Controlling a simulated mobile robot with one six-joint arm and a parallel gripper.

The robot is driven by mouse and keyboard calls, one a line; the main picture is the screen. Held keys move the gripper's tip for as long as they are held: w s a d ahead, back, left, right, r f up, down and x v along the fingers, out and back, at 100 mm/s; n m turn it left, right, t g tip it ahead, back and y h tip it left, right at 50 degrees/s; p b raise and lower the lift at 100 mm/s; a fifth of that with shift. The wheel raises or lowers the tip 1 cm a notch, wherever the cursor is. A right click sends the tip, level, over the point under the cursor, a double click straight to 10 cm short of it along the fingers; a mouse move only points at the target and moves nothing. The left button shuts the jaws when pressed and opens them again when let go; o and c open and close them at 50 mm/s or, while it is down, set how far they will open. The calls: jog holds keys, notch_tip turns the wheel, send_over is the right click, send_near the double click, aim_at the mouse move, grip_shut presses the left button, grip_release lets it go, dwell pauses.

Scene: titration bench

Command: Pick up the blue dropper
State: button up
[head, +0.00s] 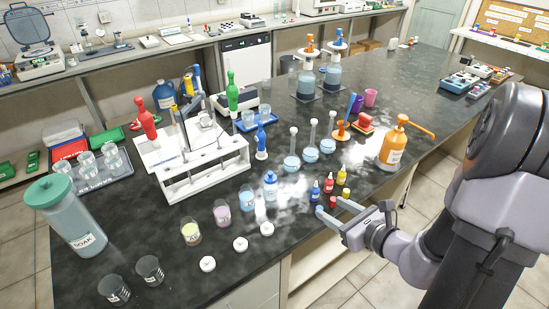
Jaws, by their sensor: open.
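A small blue dropper bottle (315,191) stands upright at the left end of a cluster of small bottles near the bench's front edge. My gripper (330,209) is open and empty. Its two fingers point left, just in front of the small bottles. In the picture the blue bottle is just beyond the fingertips, not between them. I cannot tell the exact height of the fingers above the bench. A larger blue-bulbed piece (261,140) also stands farther back, beside the white rack.
Red (329,183) and yellow (341,176) small bottles stand right of the blue one, with small red and yellow pieces in front. An orange pump bottle (393,143) stands behind right. A blue-capped bottle (270,190) and white lids (267,229) are left.

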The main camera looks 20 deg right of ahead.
aim_at(317, 193)
jog(key=d+f+m+h, duration=0.2)
jog(key=d+f+m, duration=0.1)
jog(key=b+x, duration=0.1)
jog(key=x, duration=0.4)
jog(key=b+x, duration=0.2)
jog(key=x, duration=0.4)
jog(key=b+x, duration=0.2)
jog(key=x, duration=0.3)
jog(key=shift+w+d, duration=0.3)
jog(key=shift+r, duration=0.15)
jog(key=c, duration=0.7)
